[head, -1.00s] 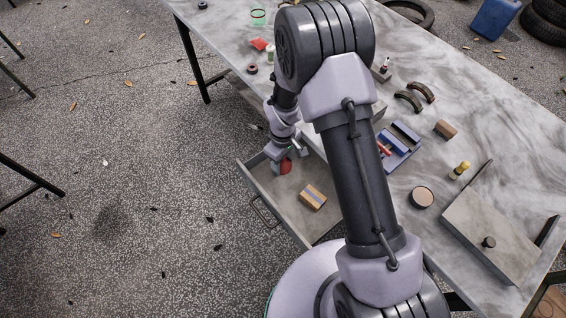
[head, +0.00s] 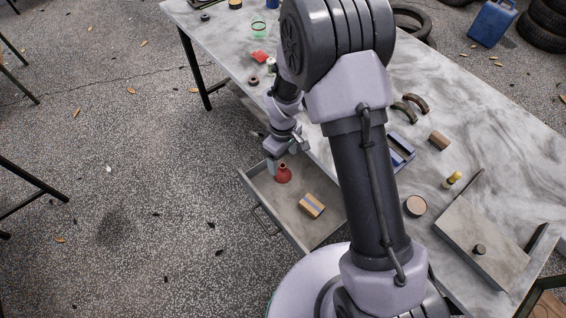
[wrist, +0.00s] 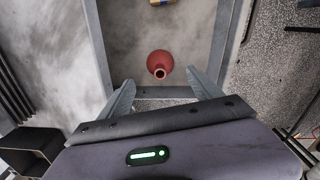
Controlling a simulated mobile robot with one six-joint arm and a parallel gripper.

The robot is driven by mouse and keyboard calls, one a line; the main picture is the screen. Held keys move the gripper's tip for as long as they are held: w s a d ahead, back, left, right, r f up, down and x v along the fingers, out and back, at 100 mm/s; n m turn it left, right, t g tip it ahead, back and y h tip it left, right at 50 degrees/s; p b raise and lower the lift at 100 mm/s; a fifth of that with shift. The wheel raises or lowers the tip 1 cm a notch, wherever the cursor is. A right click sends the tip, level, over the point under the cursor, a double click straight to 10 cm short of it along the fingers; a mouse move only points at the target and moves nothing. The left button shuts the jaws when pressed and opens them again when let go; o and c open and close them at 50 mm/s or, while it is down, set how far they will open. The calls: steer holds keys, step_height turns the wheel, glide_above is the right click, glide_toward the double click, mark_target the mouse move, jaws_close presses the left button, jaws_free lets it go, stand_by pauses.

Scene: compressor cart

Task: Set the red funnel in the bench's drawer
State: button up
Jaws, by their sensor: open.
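The red funnel (head: 283,174) stands in the open drawer (head: 318,233), wide end down and spout up, near the drawer's far left corner. It also shows in the wrist view (wrist: 160,64), resting on the drawer floor with its spout facing the camera. My gripper (head: 285,157) is above the drawer's far end, close to the funnel. In the wrist view my gripper (wrist: 158,92) has its two fingers spread wide, with nothing between them and the funnel just beyond the tips.
A tan block with a blue band (head: 312,205) lies in the drawer, apart from the funnel. The bench top (head: 480,135) holds a blue tray (head: 401,150), a wooden block (head: 438,140), a round lid (head: 415,206) and a lidded box (head: 470,240). The drawer floor between funnel and banded block is clear.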

mark_target(288, 171)
step_height(288, 171, up, 14)
steer(key=d+m+t, duration=0.1)
steer(key=d+m, duration=0.1)
steer(key=m, duration=0.1)
steer(key=s+d+r+m+t+y, duration=0.1)
steer(key=s+d+r+m, duration=0.15)
steer(key=s+r, duration=0.4)
steer(key=s+d+r+m+t, duration=0.15)
steer(key=s+r+m, duration=0.25)
steer(key=r, duration=0.5)
steer(key=s+r+m+t+y, duration=0.1)
steer(key=s+r+m, duration=0.3)
steer(key=s, duration=0.5)
steer(key=shift+s+r+t+p, duration=0.25)
steer(key=shift+s+t+p, duration=0.2)
steer(key=shift+t, duration=0.2)
